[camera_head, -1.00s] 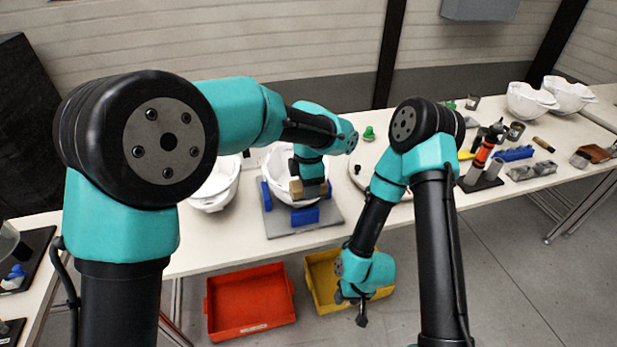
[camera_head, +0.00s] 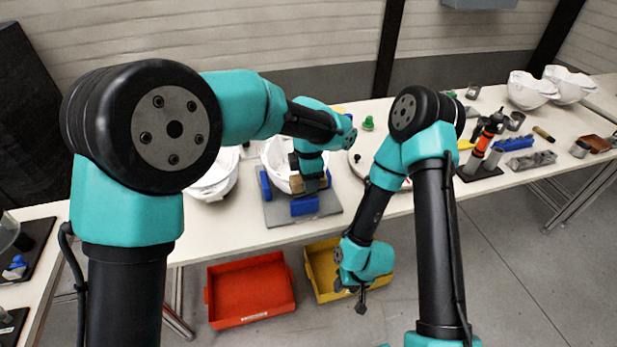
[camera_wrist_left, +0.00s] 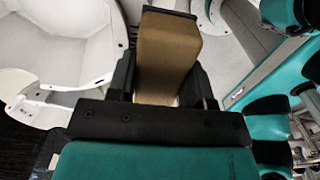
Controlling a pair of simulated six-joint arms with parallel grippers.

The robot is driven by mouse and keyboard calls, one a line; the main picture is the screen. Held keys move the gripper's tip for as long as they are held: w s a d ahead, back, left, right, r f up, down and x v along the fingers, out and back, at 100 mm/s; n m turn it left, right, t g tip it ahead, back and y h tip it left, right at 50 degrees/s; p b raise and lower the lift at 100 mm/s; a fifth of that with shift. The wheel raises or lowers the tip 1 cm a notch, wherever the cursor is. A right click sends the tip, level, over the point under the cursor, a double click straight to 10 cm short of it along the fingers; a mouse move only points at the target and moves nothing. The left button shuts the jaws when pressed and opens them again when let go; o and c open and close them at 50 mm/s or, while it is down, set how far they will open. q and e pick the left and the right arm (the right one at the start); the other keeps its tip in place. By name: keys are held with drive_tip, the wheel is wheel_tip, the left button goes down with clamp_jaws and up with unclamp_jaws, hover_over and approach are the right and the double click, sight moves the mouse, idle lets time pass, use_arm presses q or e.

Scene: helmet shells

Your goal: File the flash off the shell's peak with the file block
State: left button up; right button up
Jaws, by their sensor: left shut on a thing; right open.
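A white helmet shell (camera_head: 274,158) sits in a holder with blue blocks (camera_head: 305,205) on a grey plate (camera_head: 277,213). My left gripper (camera_head: 308,182) is shut on the tan file block (camera_wrist_left: 166,55) at the shell's front right side. The head view shows the block (camera_head: 297,183) close to the shell's rim; I cannot tell whether they touch. The shell's peak is partly hidden by my left arm and gripper. My right gripper (camera_head: 361,303) is open and empty, hanging low in front of the table by the yellow bin.
Another white shell (camera_head: 215,178) lies left of the holder. A red bin (camera_head: 250,290) and a yellow bin (camera_head: 322,274) are below the table's front edge. More shells (camera_head: 530,90) stand far right.

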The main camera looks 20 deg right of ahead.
use_arm(q)
drive_tip(key=shift+f, duration=1.05)
idle(0.4)
drive_tip(key=shift+d+r, duration=0.1)
drive_tip(key=shift+d, duration=0.9)
drive_tip(key=shift+a, duration=2)
drive_tip(key=shift+d, duration=2)
drive_tip(key=shift+a+f, duration=0.15)
drive_tip(key=shift+f, duration=0.05)
